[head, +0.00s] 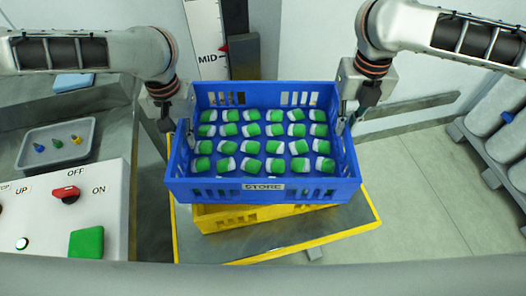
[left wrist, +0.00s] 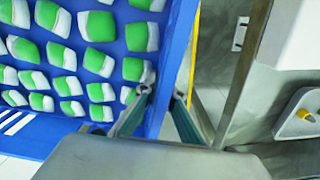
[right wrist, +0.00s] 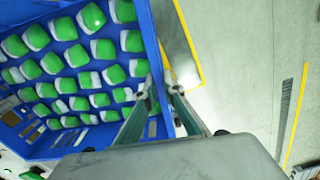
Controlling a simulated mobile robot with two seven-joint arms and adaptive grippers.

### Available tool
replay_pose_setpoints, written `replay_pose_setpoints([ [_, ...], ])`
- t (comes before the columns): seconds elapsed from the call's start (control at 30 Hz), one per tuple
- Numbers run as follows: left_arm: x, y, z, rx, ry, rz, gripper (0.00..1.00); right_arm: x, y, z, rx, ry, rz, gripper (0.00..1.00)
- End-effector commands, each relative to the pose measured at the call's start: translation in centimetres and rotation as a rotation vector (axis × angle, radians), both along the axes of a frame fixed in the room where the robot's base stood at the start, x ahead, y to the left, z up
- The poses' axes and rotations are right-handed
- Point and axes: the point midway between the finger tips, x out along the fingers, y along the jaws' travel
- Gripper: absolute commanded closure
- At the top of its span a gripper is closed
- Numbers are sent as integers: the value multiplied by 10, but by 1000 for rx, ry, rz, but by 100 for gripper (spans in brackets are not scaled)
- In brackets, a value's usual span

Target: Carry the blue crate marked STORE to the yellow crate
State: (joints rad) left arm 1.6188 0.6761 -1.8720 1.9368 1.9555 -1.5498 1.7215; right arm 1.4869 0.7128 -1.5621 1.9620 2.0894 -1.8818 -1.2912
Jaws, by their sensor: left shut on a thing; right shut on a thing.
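The blue crate (head: 310,189) marked STORE is full of green-and-white items in rows. It hangs level between my grippers and hides much of what is beneath. My left gripper (head: 190,138) is shut on its left wall; the left wrist view shows the fingers (left wrist: 160,100) on both sides of that wall. My right gripper (head: 343,128) is shut on the right wall, and its fingers (right wrist: 158,92) straddle it in the right wrist view. The yellow crate (head: 215,221) shows partly below and behind the blue crate's front. I cannot tell whether the two touch.
The yellow crate is on a yellow-edged grey surface (head: 347,228). At left a control panel (head: 110,215) has a red switch and green button. A grey tray (head: 60,160) with small coloured items lies behind it. A MID-marked post (head: 208,40) stands behind; open floor (head: 420,190) lies right.

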Motion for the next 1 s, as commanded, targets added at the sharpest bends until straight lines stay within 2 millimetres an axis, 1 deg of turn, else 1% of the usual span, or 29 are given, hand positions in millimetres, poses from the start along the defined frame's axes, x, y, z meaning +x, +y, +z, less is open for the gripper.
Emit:
replay_pose_setpoints([
  [0.1, 2, 1, -3, 1, -4, 0, 100, 1, 0, -3, 0, -4, 0, 100],
  [0.13, 1, 1, -4, 3, -1, 1, 87, 1, -1, -4, -2, -2, 0, 87],
  [0.17, 1, 1, -4, 3, -1, 1, 79, 1, -1, -4, -2, -2, 0, 79],
  [0.2, 1, 1, -4, 3, -1, 1, 75, 1, -1, -4, -2, -2, 0, 75],
  [0.77, 1, 0, -2, 0, -1, 0, 75, 0, 0, -4, 0, -1, 0, 75],
  [0.87, 1, 0, 6, -1, -2, 1, 75, 0, 0, -4, 0, -1, 0, 75],
  [0.97, 1, 0, 22, 0, -4, 0, 75, 0, 0, -4, 0, -1, 0, 75],
  [1.0, 2, 0, 31, 0, -6, 1, 75, 0, 0, -4, 0, -1, 0, 75],
])
